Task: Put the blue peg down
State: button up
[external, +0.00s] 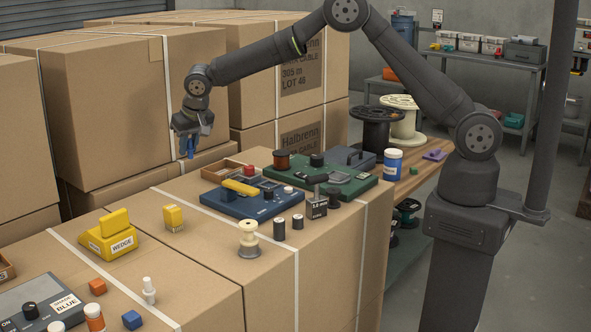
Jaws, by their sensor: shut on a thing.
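My gripper (187,143) is at the end of the arm, high over the left back part of the near cardboard box top. It points down and is shut on the blue peg (190,148). Part of the peg is hidden by the fingers.
A blue device (250,205) and a green board (330,190) stand right of my gripper. A yellow wedge (110,240), a yellow block (173,217) and a pale spool (249,238) stand nearer. Tall cardboard boxes (110,110) rise behind. Bare cardboard lies between the yellow block and the blue device.

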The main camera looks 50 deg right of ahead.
jog(key=shift+d+r, duration=0.25)
jog(key=shift+d, duration=0.15)
jog(key=s+a+n+y, duration=0.1)
jog(key=s+a+n, duration=0.3)
jog(key=s, duration=0.6)
jog(key=s+a+n+y, duration=0.1)
jog(key=s+a, duration=0.5)
jog(key=s, duration=0.3)
jog(key=s+a+n+y, duration=0.1)
jog(key=s+a+n, duration=0.2)
jog(key=s+a, duration=0.5)
jog(key=s+a+f, duration=0.3)
jog(key=a, duration=0.1)
jog(key=s+a+f, duration=0.3)
jog(key=s, duration=0.1)
jog(key=shift+s+a+f, duration=0.1)
jog(key=shift+a+f, duration=0.2)
jog(key=shift+a, duration=0.05)
jog(key=shift+a+f, duration=0.15)
jog(key=shift+f+g, duration=0.3)
jog(key=shift+f, duration=1.65)
jog(key=shift+f, duration=0.1)
jog(key=o, duration=0.9)
